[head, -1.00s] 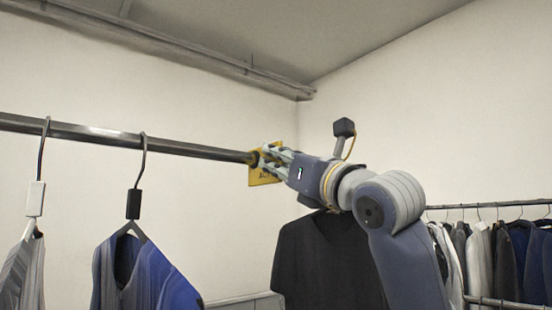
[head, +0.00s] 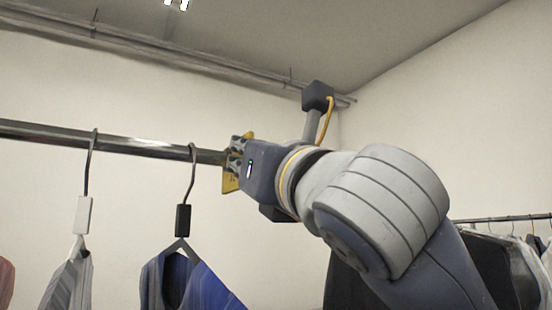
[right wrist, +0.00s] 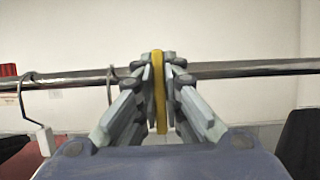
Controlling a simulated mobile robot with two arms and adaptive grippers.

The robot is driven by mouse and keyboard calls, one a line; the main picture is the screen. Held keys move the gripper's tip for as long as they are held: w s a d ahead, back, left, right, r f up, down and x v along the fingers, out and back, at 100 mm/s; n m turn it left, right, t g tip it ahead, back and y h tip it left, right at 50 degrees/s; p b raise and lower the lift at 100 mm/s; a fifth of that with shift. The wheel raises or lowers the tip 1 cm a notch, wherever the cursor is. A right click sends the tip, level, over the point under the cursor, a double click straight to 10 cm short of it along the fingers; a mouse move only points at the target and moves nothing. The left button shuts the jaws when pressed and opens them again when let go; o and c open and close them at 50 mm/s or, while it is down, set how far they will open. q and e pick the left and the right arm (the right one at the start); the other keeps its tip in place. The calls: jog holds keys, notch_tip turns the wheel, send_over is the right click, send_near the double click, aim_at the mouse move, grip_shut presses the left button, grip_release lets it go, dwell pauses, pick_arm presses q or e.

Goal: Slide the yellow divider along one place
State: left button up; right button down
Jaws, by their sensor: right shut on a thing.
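The yellow divider (head: 230,180) hangs on the metal rail (head: 140,143), mostly hidden behind my right gripper (head: 236,160) in the head view. In the right wrist view the divider (right wrist: 159,92) shows edge-on as an upright yellow strip between the fingers. My right gripper (right wrist: 160,95) is shut on it at the rail. A black-tagged hanger (head: 183,218) with a blue garment (head: 185,285) hangs on the rail to the left of the divider. My left gripper is not in view.
A white-tagged hanger (head: 84,213) with a grey garment (head: 68,285) hangs farther left. A black garment (head: 345,285) hangs below my right arm, partly hidden. A second rack (head: 500,218) of clothes stands at the right. The rail between the black-tagged hanger and the divider is bare.

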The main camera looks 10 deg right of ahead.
jog(key=shift+d+r, duration=0.1)
jog(key=shift+d, duration=0.3)
jog(key=c, duration=1.7)
grip_release()
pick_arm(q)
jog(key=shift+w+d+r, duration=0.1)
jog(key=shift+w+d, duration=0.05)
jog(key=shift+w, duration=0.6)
pick_arm(e)
jog(key=v, duration=1.2)
